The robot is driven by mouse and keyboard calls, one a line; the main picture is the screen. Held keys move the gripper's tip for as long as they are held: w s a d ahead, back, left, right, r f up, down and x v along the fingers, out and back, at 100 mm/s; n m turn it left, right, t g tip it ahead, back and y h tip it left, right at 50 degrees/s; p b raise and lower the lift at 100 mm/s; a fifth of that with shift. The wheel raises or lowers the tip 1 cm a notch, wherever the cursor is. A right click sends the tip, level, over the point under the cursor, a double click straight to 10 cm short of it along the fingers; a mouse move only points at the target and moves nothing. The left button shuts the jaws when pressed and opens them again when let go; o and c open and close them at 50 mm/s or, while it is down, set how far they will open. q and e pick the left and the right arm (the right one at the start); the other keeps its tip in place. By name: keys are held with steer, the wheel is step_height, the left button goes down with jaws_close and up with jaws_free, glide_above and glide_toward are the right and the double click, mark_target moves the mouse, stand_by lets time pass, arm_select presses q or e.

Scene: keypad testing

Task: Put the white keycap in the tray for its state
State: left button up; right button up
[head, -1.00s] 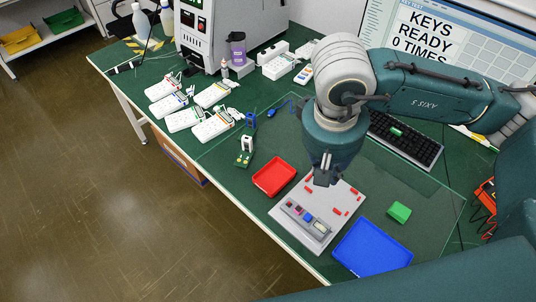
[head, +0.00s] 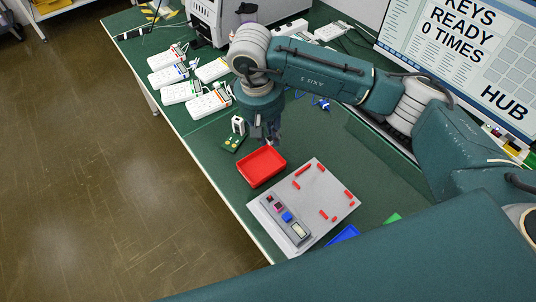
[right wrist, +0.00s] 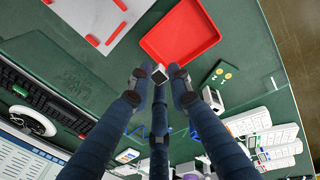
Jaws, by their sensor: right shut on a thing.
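The white keycap (right wrist: 175,71) shows as a small pale piece with a dark edge between my right fingers in the right wrist view. My right gripper (right wrist: 160,80) is shut on it. In the head view this gripper (head: 271,138) hangs just behind the far edge of the red tray (head: 262,167), and the keycap cannot be made out there. The red tray looks empty, also in the right wrist view (right wrist: 180,35). A blue tray (head: 343,235) is mostly hidden behind my own teal body. My left gripper is not in view.
A grey board (head: 310,212) with red pegs and a control strip lies right of the red tray. A small green board (head: 232,142) with a white stand is left of my gripper. Several white devices (head: 208,105) stand beyond. A screen (head: 455,50) reads "KEYS READY 0 TIMES".

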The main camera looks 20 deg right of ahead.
glide_above(271, 163)
steer(key=f, duration=0.4)
steer(key=shift+a+p, duration=0.2)
steer(key=shift+p, duration=0.1)
step_height(271, 163, down, 2)
steer(key=shift+f, duration=0.15)
step_height(271, 163, down, 3)
steer(key=shift+f+p, duration=0.15)
steer(key=shift+p, duration=0.3)
steer(key=shift+f, duration=0.35)
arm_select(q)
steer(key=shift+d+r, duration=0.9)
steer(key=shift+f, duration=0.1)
arm_select(e)
steer(key=shift+f+b, duration=0.25)
steer(key=shift+b, duration=0.15)
steer(key=o, duration=0.7)
steer(key=shift+s, duration=0.1)
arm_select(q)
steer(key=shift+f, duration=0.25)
arm_select(e)
steer(key=shift+o, duration=0.2)
